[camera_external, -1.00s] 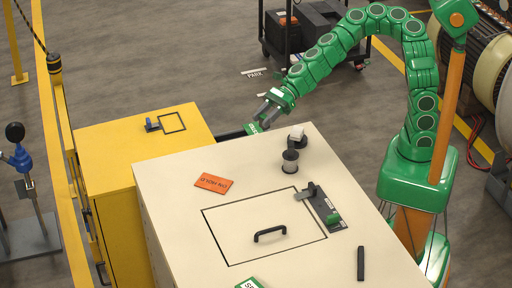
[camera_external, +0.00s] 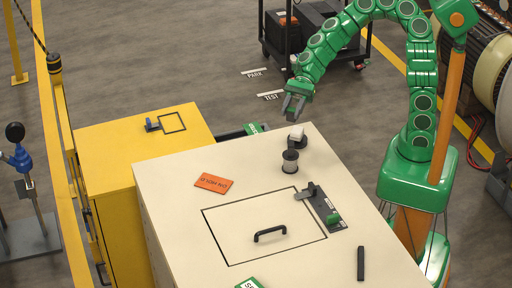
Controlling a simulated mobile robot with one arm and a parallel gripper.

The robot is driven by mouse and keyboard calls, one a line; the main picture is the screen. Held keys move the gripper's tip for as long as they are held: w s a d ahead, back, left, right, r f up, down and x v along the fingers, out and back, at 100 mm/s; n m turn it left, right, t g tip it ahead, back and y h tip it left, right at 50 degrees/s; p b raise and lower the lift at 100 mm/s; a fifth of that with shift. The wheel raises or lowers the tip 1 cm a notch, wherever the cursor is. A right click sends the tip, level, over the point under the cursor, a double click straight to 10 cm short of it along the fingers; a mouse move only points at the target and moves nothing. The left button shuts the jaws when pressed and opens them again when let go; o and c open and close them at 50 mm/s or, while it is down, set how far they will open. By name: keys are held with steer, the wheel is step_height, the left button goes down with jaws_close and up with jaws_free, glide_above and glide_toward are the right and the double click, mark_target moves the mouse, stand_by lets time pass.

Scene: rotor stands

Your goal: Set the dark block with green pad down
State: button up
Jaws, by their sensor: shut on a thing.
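My gripper (camera_external: 292,110) hangs fingers down just beyond the far edge of the cream cabinet, above and left of the white-topped knob. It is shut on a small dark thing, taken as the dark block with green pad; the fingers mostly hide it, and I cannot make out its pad. It is held up, apart from the cabinet top. A green and dark piece with white lettering (camera_external: 256,128) shows low behind the cabinet, left of my gripper and apart from it.
The cream cabinet top (camera_external: 170,180) carries a white-topped knob (camera_external: 297,133), a dark spool (camera_external: 290,161), an orange card (camera_external: 213,183), a latch plate with a green tab (camera_external: 333,217) and a black bar (camera_external: 361,263). A yellow cabinet (camera_external: 110,155) adjoins. Floor labels TEST (camera_external: 271,96) and PARK (camera_external: 257,72) lie beyond.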

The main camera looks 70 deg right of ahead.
steer(key=shift+w+a+f, duration=1.1)
steer(key=shift+w+f, duration=0.45)
steer(key=shift+w, duration=0.2)
steer(key=shift+w+a+f, duration=1.15)
steer(key=shift+w+f, duration=0.45)
steer(key=shift+w, duration=0.2)
steer(key=shift+w+a+f, duration=1.1)
steer(key=shift+w+f, duration=0.45)
steer(key=shift+w, duration=0.2)
steer(key=shift+f, duration=1.5)
steer(key=o, duration=1)
steer(key=shift+f, duration=0.1)
steer(key=shift+o, duration=0.2)
steer(key=shift+d+r, duration=0.2)
steer(key=shift+v, duration=5.8)
